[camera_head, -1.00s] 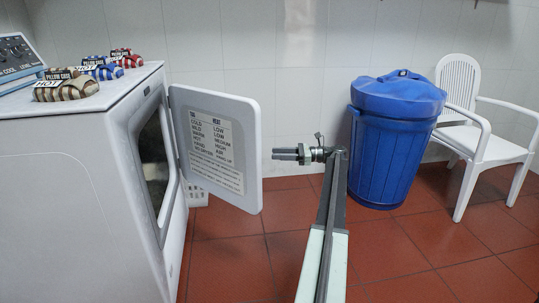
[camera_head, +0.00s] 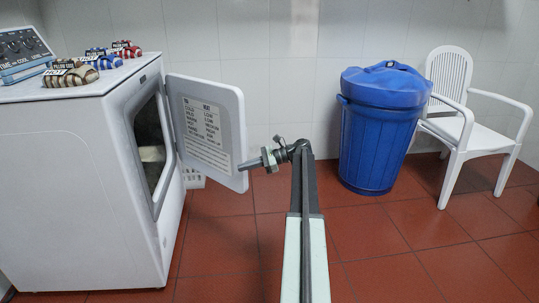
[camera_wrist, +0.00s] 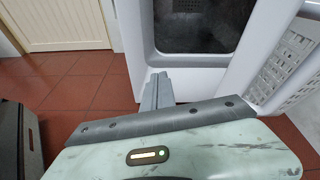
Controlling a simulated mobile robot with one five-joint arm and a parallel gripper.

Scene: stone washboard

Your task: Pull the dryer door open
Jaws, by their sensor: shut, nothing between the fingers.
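The white dryer (camera_head: 85,170) stands at the left in the head view. Its door (camera_head: 207,130), with a printed label on its inner face, is swung well out from the dark opening (camera_head: 150,150). My gripper (camera_head: 243,166) is shut and empty. Its tip overlaps the lower free edge of the door in the head view; I cannot tell whether they touch. In the wrist view my shut fingers (camera_wrist: 156,90) point toward the dryer front, below the dark opening (camera_wrist: 200,22).
Rolled striped cloths (camera_head: 70,76) and a control panel (camera_head: 20,48) are on the dryer top. A blue lidded bin (camera_head: 378,135) and a white chair (camera_head: 480,140) stand to the right. A white basket (camera_wrist: 292,62) is close at right in the wrist view. Red tile floor lies clear in front.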

